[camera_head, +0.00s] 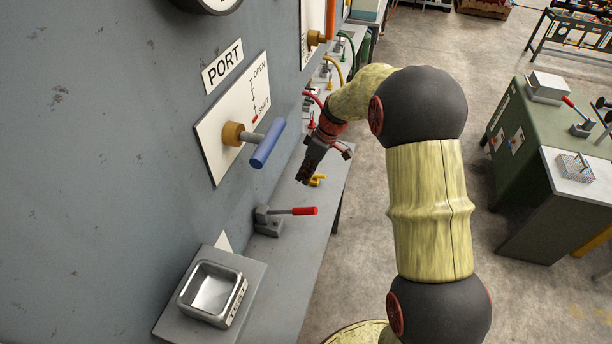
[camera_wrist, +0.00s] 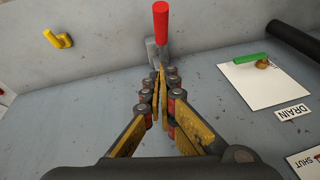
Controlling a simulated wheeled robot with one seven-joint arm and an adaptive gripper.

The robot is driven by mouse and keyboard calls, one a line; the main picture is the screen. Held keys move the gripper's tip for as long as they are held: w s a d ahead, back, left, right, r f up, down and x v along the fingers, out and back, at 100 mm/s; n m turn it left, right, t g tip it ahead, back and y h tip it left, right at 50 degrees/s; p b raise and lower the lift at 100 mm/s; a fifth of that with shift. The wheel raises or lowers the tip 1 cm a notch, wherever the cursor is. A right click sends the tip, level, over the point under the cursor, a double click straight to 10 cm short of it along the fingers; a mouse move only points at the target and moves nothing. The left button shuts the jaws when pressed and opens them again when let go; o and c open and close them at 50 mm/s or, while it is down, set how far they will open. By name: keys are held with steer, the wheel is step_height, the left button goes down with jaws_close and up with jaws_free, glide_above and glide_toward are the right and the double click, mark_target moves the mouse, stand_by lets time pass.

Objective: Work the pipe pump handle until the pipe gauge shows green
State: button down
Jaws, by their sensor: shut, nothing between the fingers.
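A lever with a red grip (camera_head: 303,211) juts sideways from a grey block (camera_head: 268,220) on the bench against the panel. My gripper (camera_head: 304,176) is above it in the head view, shut and empty, apart from it. In the wrist view a red-gripped lever (camera_wrist: 161,22) stands just beyond my shut fingertips (camera_wrist: 160,76); I cannot tell for sure that it is the same lever, or whether the tips touch its base. A round dial (camera_head: 210,4) is cut off at the top of the head view, and its face is hidden.
A PORT valve with a blue handle (camera_head: 267,144) sticks out from the panel. A metal tray (camera_head: 212,290) stands nearer. A yellow hook (camera_wrist: 60,40) and a DRAIN plate with a green handle (camera_wrist: 251,59) flank the lever. A green bench (camera_head: 530,140) stands right.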

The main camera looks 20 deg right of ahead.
glide_toward(292, 212)
steer(key=w, duration=0.2)
steer(key=f, duration=0.1)
steer(key=s+f+p, duration=0.1)
steer(key=f, duration=0.1)
steer(key=shift+d+f, duration=0.15)
steer(key=shift+d, duration=0.05)
steer(key=shift+s+d+f, duration=0.1)
steer(key=shift+f, duration=0.05)
